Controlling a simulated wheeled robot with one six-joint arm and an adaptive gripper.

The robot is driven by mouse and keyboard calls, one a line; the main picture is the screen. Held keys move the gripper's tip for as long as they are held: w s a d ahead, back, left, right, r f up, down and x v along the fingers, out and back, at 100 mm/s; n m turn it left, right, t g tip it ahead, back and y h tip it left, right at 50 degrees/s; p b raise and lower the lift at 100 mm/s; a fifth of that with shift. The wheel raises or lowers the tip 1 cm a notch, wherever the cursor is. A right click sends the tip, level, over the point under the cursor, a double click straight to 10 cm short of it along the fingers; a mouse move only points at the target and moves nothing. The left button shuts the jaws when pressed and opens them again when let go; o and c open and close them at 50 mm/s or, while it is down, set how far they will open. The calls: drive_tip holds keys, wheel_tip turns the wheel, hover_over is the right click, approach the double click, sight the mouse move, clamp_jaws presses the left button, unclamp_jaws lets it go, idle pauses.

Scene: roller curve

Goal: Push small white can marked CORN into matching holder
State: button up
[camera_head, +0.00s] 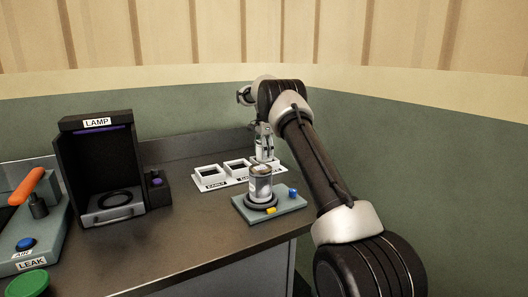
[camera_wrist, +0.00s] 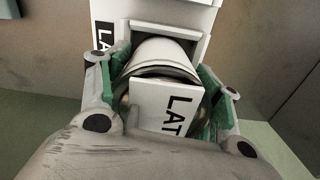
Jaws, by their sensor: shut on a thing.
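My gripper (camera_head: 264,131) points down at the right end of a white rack (camera_head: 228,182) of square holders. It is shut on a small white can (camera_head: 264,151), which also shows between the green finger pads in the wrist view (camera_wrist: 158,52). A white plate on the can's near side reads "LAT", with the rest cut off. I see no CORN marking. The can is at the rack's square holder (camera_wrist: 198,18), whose label starts with "LA". How deep the can sits in it is hidden. The other two holders look empty; the left one reads "EARLY".
A larger silver can (camera_head: 260,187) stands on a grey-green base (camera_head: 286,206) with a blue button, in front of the rack. A black LAMP booth (camera_head: 98,165) and a LEAK device (camera_head: 35,232) stand left. The counter between (camera_head: 165,232) is clear.

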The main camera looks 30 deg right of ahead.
drive_tip(key=shift+r, duration=0.1)
drive_tip(key=o, duration=1.4)
drive_tip(key=shift+o, duration=1.2)
drive_tip(key=shift+r, duration=4.45)
